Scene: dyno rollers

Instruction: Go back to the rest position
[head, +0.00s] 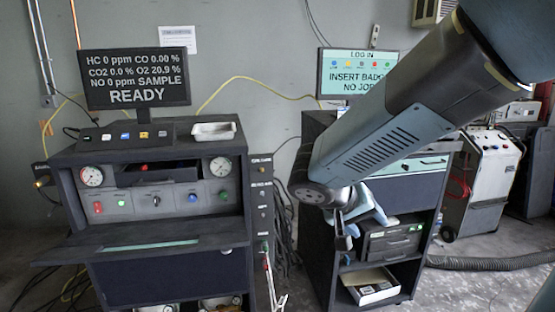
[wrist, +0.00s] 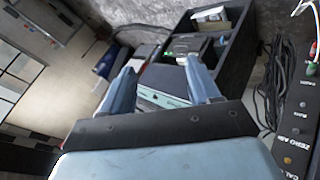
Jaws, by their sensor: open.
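My gripper (wrist: 160,85) is open and empty, with its two fingers apart in the wrist view. In the head view my arm reaches down from the top right, and my gripper (head: 357,222) hangs in front of the right-hand dark cabinet (head: 312,255). In the wrist view the same cabinet (wrist: 235,65) with its shelves lies beyond the fingertips. I cannot tell the exact gap between the gripper and the cabinet.
On the left stands a gas analyser console (head: 150,205) with gauges, buttons, a fold-out shelf (head: 140,243) and a screen (head: 135,78) reading READY. A log-in screen (head: 345,73) is partly behind my arm. A white machine (head: 482,180) and a hose (head: 490,263) are at right.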

